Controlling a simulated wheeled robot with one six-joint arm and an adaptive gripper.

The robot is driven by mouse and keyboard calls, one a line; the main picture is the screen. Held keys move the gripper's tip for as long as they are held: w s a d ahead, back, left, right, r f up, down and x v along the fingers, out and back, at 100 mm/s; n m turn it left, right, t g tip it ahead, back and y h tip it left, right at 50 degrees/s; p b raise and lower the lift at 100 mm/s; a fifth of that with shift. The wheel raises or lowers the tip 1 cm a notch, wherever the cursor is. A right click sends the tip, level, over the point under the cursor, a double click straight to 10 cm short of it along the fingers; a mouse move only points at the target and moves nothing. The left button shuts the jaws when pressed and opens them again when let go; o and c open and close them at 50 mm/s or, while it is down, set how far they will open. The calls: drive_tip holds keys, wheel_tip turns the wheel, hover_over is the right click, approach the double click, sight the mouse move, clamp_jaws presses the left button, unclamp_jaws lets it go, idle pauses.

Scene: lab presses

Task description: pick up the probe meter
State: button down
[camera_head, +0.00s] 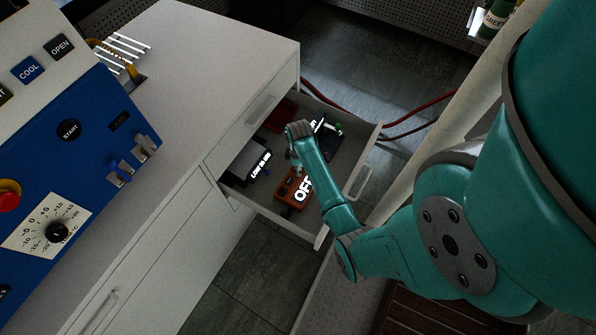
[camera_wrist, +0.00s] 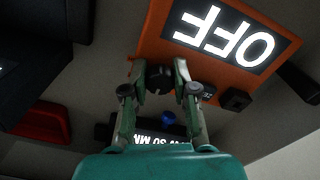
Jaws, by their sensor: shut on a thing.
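An orange meter with a bright white OFF display, seemingly the probe meter (camera_head: 284,189), is at the open drawer's near side. It also shows large at the top of the wrist view (camera_wrist: 222,55), with dark fittings at its lower right. My gripper (camera_wrist: 157,77) is at the meter's lower edge in the wrist view, its fingers closed around a dark part there. Whether the meter is lifted clear of the drawer floor cannot be told. In the head view my gripper (camera_head: 296,168) reaches down into the drawer, and my wrist partly covers it.
The white cabinet (camera_head: 205,70) is at left, with a blue control panel (camera_head: 75,110).

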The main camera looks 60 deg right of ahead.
wheel_tip(320, 180, up, 18)
idle(0.4)
